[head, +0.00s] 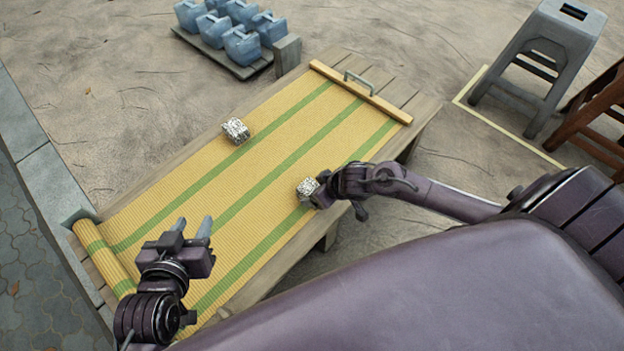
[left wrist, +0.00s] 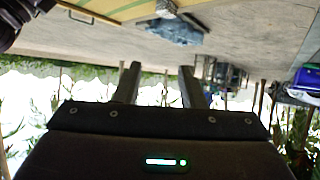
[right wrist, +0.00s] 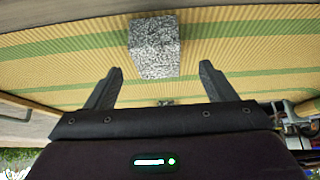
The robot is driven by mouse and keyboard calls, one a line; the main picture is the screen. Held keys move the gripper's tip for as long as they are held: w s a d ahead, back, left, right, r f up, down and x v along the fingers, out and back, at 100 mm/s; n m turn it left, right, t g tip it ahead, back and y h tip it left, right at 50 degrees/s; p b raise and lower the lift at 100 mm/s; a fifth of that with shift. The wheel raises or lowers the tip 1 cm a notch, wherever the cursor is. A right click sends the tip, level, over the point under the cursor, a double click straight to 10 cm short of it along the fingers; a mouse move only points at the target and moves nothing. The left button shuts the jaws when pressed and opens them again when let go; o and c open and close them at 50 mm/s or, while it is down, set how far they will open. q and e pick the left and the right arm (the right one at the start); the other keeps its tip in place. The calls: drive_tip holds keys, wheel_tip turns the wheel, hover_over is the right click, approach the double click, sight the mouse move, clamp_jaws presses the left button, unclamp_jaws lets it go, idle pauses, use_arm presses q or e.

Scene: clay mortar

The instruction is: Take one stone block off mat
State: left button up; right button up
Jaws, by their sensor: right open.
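The yellow mat (head: 290,130) with green stripes lies on a low wooden table. One speckled grey stone block (head: 236,130) sits on the mat's far left side. A second stone block (head: 307,188) sits near the mat's right side, beside my right gripper (head: 318,197). In the right wrist view this block (right wrist: 155,47) is just beyond the fingertips, centred between them. My right gripper (right wrist: 157,78) is open, with nothing visibly clamped. My left gripper (head: 193,226) is over the mat's near left end, open and empty; its spread fingers (left wrist: 158,72) also show in the left wrist view.
Several blue jugs (head: 240,45) stand on a pallet behind the table. A grey stool (head: 545,55) and a brown wooden one (head: 600,115) stand at the right. A wooden bar with a handle (head: 358,92) crosses the mat's far end. The mat's near end is rolled (head: 100,255).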

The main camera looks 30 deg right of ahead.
sight(312, 189)
drive_tip(key=b+x, duration=0.1)
drive_tip(key=x, duration=0.1)
drive_tip(key=shift+w+f+b, duration=0.15)
drive_tip(key=shift+w+b, duration=0.1)
drive_tip(key=shift+b, duration=0.05)
drive_tip(key=b+x, duration=0.1)
drive_tip(key=x, duration=0.1)
drive_tip(key=shift+w+f, duration=0.2)
drive_tip(key=shift+f, duration=0.05)
use_arm(q)
wheel_tip(312, 189, up, 23)
drive_tip(key=w+a+t+h, duration=0.1)
drive_tip(key=t+h, duration=0.3)
drive_tip(key=t, duration=0.7)
drive_tip(key=shift+w+f+t+h, duration=0.2)
drive_tip(key=shift+w+t+h, duration=0.1)
drive_tip(key=shift+w, duration=0.5)
use_arm(e)
drive_tip(key=shift+w, duration=0.1)
drive_tip(key=c, duration=1.4)
